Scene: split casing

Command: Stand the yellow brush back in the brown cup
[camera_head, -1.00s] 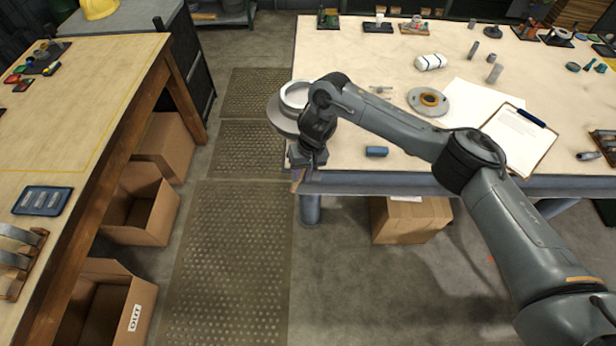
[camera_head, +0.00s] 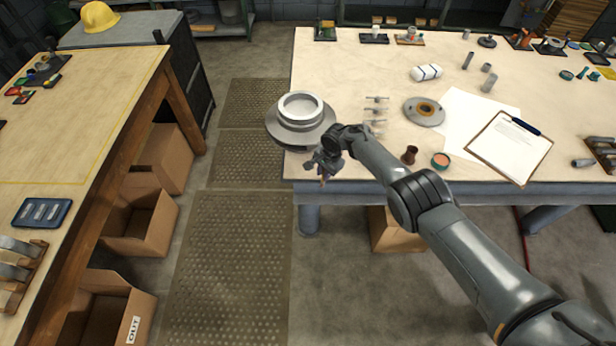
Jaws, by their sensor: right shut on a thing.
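The brown cup (camera_head: 409,154) stands upright near the front edge of the right-hand table, just right of my right forearm. My right gripper (camera_head: 324,168) is at the table's front left corner, below the round flanged part and left of the cup. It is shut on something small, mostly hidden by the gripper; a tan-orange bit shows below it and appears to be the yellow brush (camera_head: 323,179). I cannot make out its bristles or tilt. The gripper is apart from the cup. My left gripper is not in view.
A grey flanged part (camera_head: 301,120) overhangs the table's left edge near my right gripper. An orange-topped tin (camera_head: 441,160) stands right of the cup. Small metal parts (camera_head: 376,112), a grey disc (camera_head: 425,111) and a clipboard (camera_head: 510,146) lie behind. The floor mat (camera_head: 235,265) is clear.

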